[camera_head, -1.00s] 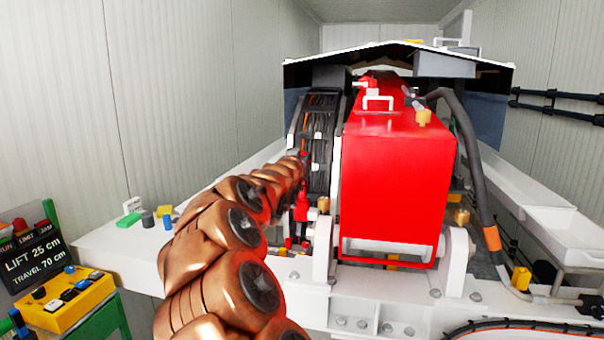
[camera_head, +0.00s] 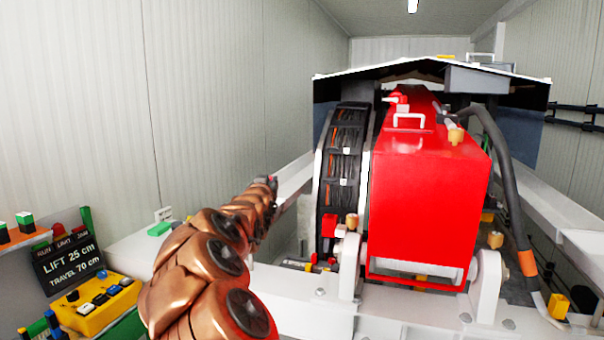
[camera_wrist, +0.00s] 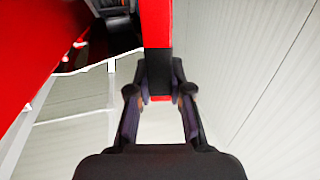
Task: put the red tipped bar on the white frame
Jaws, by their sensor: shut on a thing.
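My gripper (camera_wrist: 158,92) is shut on the red tipped bar (camera_wrist: 157,25) in the wrist view. The bar's black section lies between the fingers and its red part runs out past the top edge of that view. In the head view my gripper (camera_head: 270,182) is small and dark at the far end of my arm, left of the pump; the bar cannot be made out there. The white frame (camera_head: 400,328) spans the front under the red pump housing (camera_head: 425,200), with a white side rail (camera_head: 560,208) running back on the right.
A black cable band (camera_head: 342,170) stands between my arm and the housing. A thick black hose (camera_head: 502,180) hangs on the right. A yellow control box (camera_head: 95,308) and a lift sign (camera_head: 68,262) are at lower left. A pale ribbed wall (camera_head: 200,90) bounds the left side.

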